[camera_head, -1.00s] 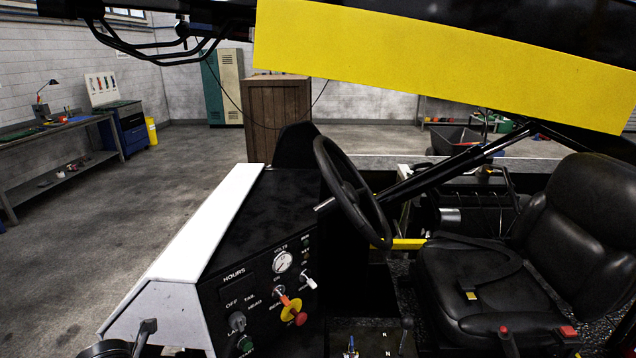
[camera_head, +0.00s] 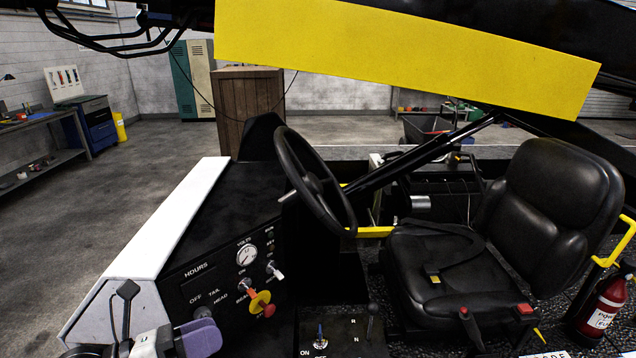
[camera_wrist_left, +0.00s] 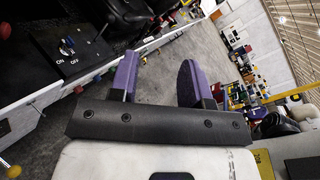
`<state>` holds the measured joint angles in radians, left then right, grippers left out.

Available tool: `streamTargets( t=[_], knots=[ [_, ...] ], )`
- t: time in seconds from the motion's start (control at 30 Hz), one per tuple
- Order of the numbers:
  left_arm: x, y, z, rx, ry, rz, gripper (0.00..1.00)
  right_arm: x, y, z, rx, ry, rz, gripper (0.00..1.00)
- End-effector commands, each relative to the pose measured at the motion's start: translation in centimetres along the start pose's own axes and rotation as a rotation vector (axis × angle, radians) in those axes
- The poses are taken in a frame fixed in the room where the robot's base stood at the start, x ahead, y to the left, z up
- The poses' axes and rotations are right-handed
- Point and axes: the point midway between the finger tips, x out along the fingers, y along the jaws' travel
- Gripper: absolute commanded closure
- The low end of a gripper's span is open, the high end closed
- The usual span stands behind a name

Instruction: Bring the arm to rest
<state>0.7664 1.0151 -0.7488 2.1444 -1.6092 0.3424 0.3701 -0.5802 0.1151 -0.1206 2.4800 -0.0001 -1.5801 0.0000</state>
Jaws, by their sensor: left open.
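My left gripper (camera_head: 198,338) shows at the bottom left of the head view, with a purple finger beside the loader's control panel (camera_head: 215,285). Nothing is held. Most of the left arm is outside the head view. My right gripper is in neither view.
The loader's steering wheel (camera_head: 314,185), black seat (camera_head: 545,215) and yellow-sided boom (camera_head: 400,60) lie beyond the panel. A red fire extinguisher (camera_head: 602,308) stands at right. Open floor (camera_head: 110,210) lies to the left, before a workbench (camera_head: 45,150).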

Motion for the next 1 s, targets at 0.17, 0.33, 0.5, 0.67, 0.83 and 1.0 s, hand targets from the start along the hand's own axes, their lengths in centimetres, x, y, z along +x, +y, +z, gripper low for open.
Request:
streamTargets(
  t=[0.17, 0.33, 0.5, 0.67, 0.83, 1.0],
  knots=[
    [-1.7, -4.5, 7.0, -0.122, -0.398, -0.212, 0.56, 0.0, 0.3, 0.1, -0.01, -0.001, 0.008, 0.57],
    [-5.3, -6.3, 13.2, -0.322, -0.799, -0.325, 0.56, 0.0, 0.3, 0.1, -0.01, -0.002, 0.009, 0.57],
    [-9.0, -3.6, 15.2, -0.651, -1.167, -0.289, 0.56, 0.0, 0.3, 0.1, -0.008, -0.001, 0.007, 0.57],
    [-10.8, 2.4, 10.7, -1.097, -1.417, -0.059, 0.56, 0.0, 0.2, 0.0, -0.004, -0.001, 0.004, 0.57],
    [-10.4, 7.5, -1.0, -1.617, -1.474, 0.323, 0.56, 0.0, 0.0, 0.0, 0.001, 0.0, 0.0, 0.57],
    [-9.6, 8.1, -12.4, -2.009, -1.373, 0.558, 0.56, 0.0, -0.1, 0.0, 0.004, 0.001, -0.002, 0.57]
  ],
)
